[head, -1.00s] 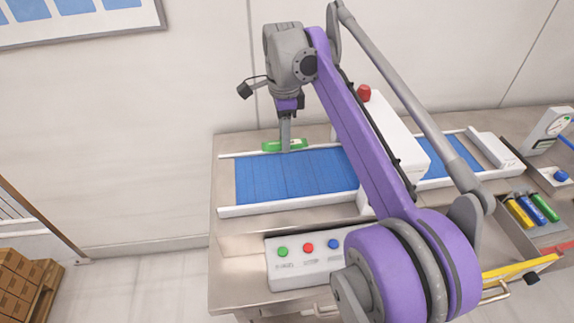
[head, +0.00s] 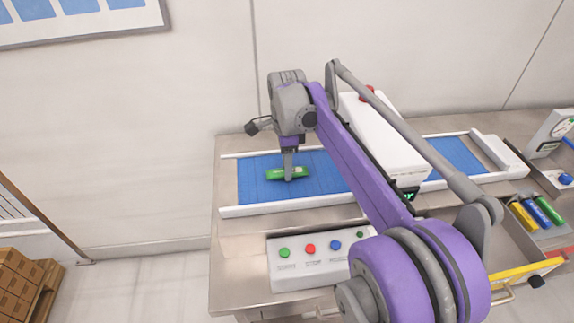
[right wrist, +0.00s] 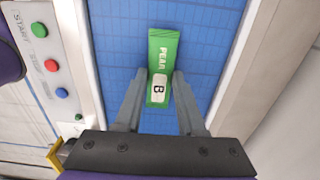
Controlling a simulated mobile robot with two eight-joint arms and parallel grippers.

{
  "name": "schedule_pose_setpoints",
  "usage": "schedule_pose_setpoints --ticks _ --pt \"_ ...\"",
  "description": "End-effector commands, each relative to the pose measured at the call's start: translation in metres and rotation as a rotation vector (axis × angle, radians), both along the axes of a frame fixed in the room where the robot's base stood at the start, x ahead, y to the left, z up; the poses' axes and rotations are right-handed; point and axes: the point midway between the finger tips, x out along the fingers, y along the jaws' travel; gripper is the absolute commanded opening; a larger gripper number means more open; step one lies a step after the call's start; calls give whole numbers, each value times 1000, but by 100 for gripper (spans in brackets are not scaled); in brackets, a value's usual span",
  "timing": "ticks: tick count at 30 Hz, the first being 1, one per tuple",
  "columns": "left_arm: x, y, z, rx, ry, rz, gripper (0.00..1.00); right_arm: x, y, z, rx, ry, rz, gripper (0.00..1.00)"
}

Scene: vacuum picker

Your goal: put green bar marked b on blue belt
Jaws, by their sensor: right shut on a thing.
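A green bar (right wrist: 162,48) with a white label "B" and the word "PEAR" sits between the fingers of my right gripper (right wrist: 159,100) in the right wrist view. In the head view the green bar (head: 287,173) is over the left part of the blue belt (head: 254,187), with my right gripper (head: 289,176) shut on it from above. The blue belt also fills the background around the bar in the right wrist view (right wrist: 205,50). I cannot tell whether the bar touches the belt. My left gripper is not in view.
A control panel (head: 300,267) with coloured buttons stands in front of the belt. A white housing (head: 385,140) spans the belt to the right. Yellow, blue and green bars (head: 540,211) lie in a tray at the right. White rails edge the belt.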

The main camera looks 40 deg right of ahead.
Motion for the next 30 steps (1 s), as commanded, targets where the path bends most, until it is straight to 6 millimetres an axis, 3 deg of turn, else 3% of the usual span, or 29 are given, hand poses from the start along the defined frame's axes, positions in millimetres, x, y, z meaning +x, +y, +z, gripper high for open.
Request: schedule_pose_setpoints --ticks 1,2,7,19,30 --pt "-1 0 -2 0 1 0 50 0 0 -3 0 0 0 0" --pt "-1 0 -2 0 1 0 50 0 0 -3 0 0 0 40" --pt "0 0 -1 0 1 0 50 0 0 -2 0 0 0 69" --pt "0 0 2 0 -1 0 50 0 0 8 0 0 0 69" --pt "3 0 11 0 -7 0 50 1 0 83 0 -1 -1 69"
